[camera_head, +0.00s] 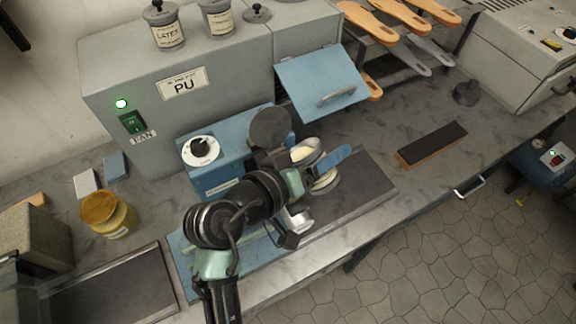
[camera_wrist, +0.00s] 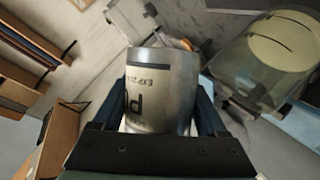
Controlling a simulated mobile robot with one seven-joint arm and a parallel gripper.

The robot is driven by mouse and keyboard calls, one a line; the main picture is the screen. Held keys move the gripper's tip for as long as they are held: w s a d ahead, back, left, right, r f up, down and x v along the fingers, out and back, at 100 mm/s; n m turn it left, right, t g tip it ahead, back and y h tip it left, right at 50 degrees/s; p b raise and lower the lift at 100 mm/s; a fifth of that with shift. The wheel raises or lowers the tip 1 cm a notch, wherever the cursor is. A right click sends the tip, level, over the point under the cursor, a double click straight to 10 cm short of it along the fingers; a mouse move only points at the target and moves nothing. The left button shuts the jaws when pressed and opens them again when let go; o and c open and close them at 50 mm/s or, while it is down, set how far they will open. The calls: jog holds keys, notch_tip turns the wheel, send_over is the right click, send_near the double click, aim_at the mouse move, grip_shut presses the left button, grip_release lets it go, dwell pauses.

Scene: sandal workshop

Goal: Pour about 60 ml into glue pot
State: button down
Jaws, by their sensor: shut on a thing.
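My gripper (camera_wrist: 166,85) is shut on a grey metal can (camera_wrist: 180,88). Its pale label, with dark PU-like lettering, appears inverted in the wrist view. A clear round pot (camera_wrist: 262,68) with a cream surface is close to the can, on its right. In the head view, my gripper (camera_head: 318,166) is over the bench, partly hidden by my arm. A clear, silvery pot with cream contents (camera_head: 325,183) shows beside its blue finger. The can's mouth and any flowing liquid are not clearly visible.
A grey machine labelled PU (camera_head: 184,85) stands behind, with an open blue flap (camera_head: 322,82). A yellow jar (camera_head: 107,214) stands on the left. A dark-topped block (camera_head: 432,144) lies on the right. Bench surface (camera_head: 400,115) is clear near it.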

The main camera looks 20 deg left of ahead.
jog(key=shift+a+f, duration=0.1)
jog(key=shift+r+n+h+p, duration=0.4)
jog(key=shift+n+p, duration=0.15)
jog(key=shift+n, duration=0.15)
jog(key=shift+a+r+n+h, duration=0.1)
jog(key=shift+a+n+h, duration=0.2)
jog(key=shift+a, duration=0.05)
jog(key=shift+a+r+n+h+p, duration=0.1)
jog(key=shift+r+n+h+p, duration=0.2)
jog(key=shift+n+p, duration=0.25)
dwell(0.4)
jog(key=shift+w+f+n+h, duration=0.1)
jog(key=shift+f+n+h, duration=0.2)
jog(key=shift+f+n, duration=0.15)
dwell(0.6)
